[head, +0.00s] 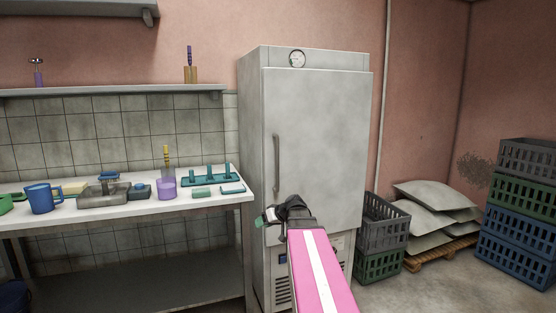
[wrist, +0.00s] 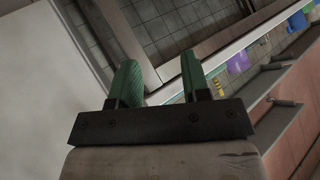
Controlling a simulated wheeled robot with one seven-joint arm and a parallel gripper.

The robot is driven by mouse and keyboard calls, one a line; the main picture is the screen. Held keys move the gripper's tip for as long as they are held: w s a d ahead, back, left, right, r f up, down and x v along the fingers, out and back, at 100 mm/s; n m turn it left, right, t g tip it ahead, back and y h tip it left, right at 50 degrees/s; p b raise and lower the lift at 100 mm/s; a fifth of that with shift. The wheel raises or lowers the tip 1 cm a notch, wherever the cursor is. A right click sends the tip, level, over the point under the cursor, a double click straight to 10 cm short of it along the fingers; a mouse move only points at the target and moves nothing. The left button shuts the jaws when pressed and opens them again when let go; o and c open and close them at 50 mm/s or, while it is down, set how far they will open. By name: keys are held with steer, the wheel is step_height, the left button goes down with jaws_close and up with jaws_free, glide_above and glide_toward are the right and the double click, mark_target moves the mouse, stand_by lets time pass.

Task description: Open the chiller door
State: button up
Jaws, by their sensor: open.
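The chiller (head: 253,130) is a tall grey cabinet with a round dial on top, standing right of the worktable in the head view. Its door (head: 325,145) looks closed, and a dark vertical handle (head: 276,162) runs along the door's left side. My gripper (head: 266,218) is in front of the lower left part of the door, below the handle. In the wrist view my gripper (wrist: 158,82) has two green fingers spread apart with nothing between them. A pale flat surface, likely the chiller (wrist: 45,90), fills the left of that view. The handle is not seen there.
The worktable (head: 120,214) stands left of the chiller, with a blue mug (head: 41,198), a purple cup (head: 166,188) and a teal rack (head: 207,178). Stacked crates (head: 380,235) and sacks (head: 432,210) on a pallet stand to the right.

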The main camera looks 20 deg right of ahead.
steer(key=w+d+r+n+t+y, duration=0.15)
steer(key=d+r+t, duration=0.25)
steer(key=d+r, duration=0.6)
steer(key=w+d+r+n+t+y, duration=0.1)
steer(key=w+d+r+n+t, duration=0.2)
steer(key=d+r, duration=0.75)
steer(key=w+a+r+m, duration=0.1)
steer(key=w+a+r, duration=0.2)
steer(key=w+a, duration=0.6)
steer(key=shift+a+t, duration=0.3)
steer(key=shift+a, duration=0.05)
